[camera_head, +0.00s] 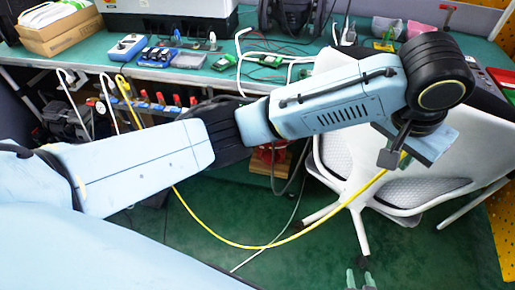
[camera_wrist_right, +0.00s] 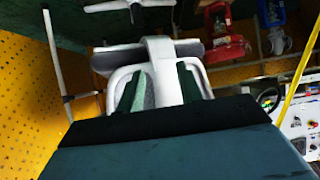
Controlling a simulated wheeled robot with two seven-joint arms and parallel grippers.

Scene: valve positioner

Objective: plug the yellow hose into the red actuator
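The yellow hose (camera_head: 236,243) hangs in a long curve from the row of fittings at left up to my left gripper (camera_head: 397,156). That gripper, at the end of the arm crossing from the left, appears shut on the hose's upper end; its fingers are partly hidden by the wrist. The hose also shows at the right of the right wrist view (camera_wrist_right: 300,82). The red actuator (camera_head: 264,155) is low under the bench, mostly behind my left arm; a red body shows in the right wrist view (camera_wrist_right: 224,45). My right gripper (camera_head: 361,279) is open and empty, fingers apart, at the bottom edge.
A white chair (camera_head: 345,150) stands behind the left gripper, in front of the bench. The green bench top (camera_head: 215,80) holds boxes, electronics and cables. A blue device (camera_wrist_right: 272,22) is beside the red one. The green floor (camera_head: 300,262) is largely clear.

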